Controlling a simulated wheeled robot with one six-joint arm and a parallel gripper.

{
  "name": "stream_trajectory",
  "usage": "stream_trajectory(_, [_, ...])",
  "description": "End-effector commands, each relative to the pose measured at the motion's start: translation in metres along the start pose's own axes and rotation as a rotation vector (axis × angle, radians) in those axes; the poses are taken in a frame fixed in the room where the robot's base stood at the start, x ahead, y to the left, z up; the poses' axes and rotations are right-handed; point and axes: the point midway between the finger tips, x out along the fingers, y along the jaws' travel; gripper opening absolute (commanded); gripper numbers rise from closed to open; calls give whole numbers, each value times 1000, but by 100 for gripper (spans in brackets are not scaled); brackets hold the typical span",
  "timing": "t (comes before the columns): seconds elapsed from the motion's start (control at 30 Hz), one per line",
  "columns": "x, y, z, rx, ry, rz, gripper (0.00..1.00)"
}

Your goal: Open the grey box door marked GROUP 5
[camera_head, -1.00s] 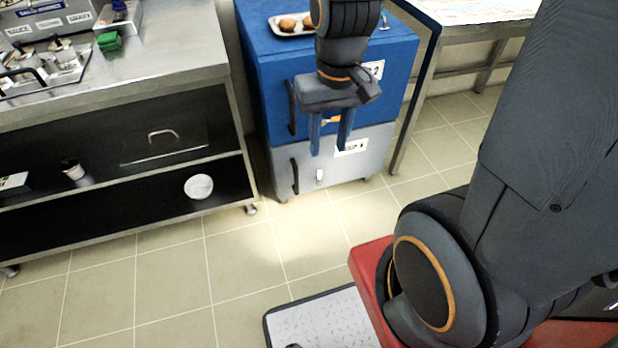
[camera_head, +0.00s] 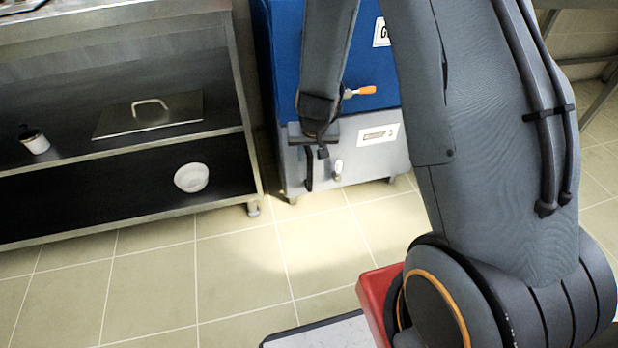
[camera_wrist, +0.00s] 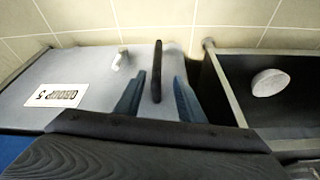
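The grey box door (camera_head: 362,164) is below the blue cabinet and appears shut. In the wrist view its label (camera_wrist: 57,95) reads GROUP 5, upside down. A black upright bar handle (camera_head: 309,172) is on the door's left side in the head view; it also shows in the wrist view (camera_wrist: 157,62). A small pale latch or knob (camera_head: 338,169) sits right of the handle. My gripper (camera_wrist: 157,86) is open, with one blue finger on each side of the handle and visible gaps between. In the head view, my wrist hides the handle's upper part.
The blue cabinet (camera_head: 283,60) above has an orange-tipped lever (camera_head: 360,91). A steel shelf unit (camera_head: 240,110) stands close at left, holding a white bowl (camera_head: 191,177), a lid (camera_head: 150,112) and a cup (camera_head: 34,140). Tiled floor (camera_head: 240,270) in front is clear.

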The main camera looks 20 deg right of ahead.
Motion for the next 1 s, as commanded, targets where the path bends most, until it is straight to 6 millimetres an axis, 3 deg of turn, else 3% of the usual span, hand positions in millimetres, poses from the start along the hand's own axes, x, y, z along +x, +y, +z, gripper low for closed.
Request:
stream_trajectory(0.03, [20,1,0,3,7,8,36])
stream_trajectory(0.1, [32,2,-1,7,16,18,36])
stream_trajectory(0.47, [62,5,-2,12,27,29,36])
stream_trajectory(0.8, [112,6,-4,10,27,29,36])
stream_trajectory(1.0, [121,6,-4,11,27,29,36])
